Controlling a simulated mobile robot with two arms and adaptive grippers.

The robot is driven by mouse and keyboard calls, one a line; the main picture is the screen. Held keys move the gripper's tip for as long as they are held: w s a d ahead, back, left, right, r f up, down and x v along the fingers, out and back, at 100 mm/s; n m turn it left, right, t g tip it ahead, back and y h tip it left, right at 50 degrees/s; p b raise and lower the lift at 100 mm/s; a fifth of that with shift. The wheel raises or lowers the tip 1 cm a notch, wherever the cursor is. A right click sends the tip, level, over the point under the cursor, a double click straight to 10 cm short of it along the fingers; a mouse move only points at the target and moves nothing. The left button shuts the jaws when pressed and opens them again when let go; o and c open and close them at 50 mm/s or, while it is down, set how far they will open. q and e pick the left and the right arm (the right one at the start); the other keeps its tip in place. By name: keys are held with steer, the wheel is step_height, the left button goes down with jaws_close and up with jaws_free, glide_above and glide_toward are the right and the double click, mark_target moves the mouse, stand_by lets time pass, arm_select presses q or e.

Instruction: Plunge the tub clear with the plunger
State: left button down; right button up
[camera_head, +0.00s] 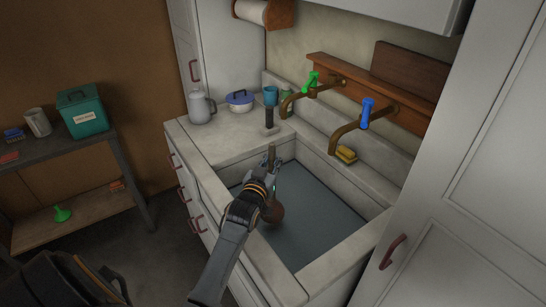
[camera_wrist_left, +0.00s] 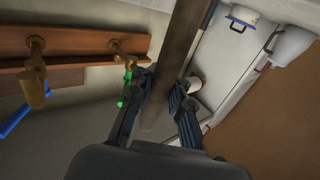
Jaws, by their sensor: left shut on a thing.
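My left gripper (camera_head: 269,178) is shut on the wooden handle of the plunger (camera_head: 272,155), over the tub (camera_head: 337,254). The plunger is close to upright, and its brown cup (camera_head: 273,213) shows partly behind my arm, low in the tub. Whether the cup touches the bottom cannot be seen. Grey-blue standing water (camera_head: 325,210) covers the tub floor. In the left wrist view the handle (camera_wrist_left: 181,40) runs between the two fingers (camera_wrist_left: 160,98). My right gripper is not in view.
Taps with a green handle (camera_head: 311,81) and a blue handle (camera_head: 367,113) reach over the tub. A yellow sponge (camera_head: 346,154) lies on the back ledge. A tall cabinet (camera_head: 465,200) is at right.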

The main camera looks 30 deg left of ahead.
arm_select(q)
step_height(320, 180, down, 6)
steer(key=b, duration=0.3)
steer(key=shift+f+b, duration=0.25)
steer(key=shift+b, duration=0.15)
steer(key=shift+f, duration=0.1)
stand_by(0.5)
stand_by(0.6)
steer(key=shift+f, duration=0.25)
steer(key=shift+f+b, duration=0.7)
steer(key=shift+f, duration=0.45)
steer(key=shift+s+d, duration=0.1)
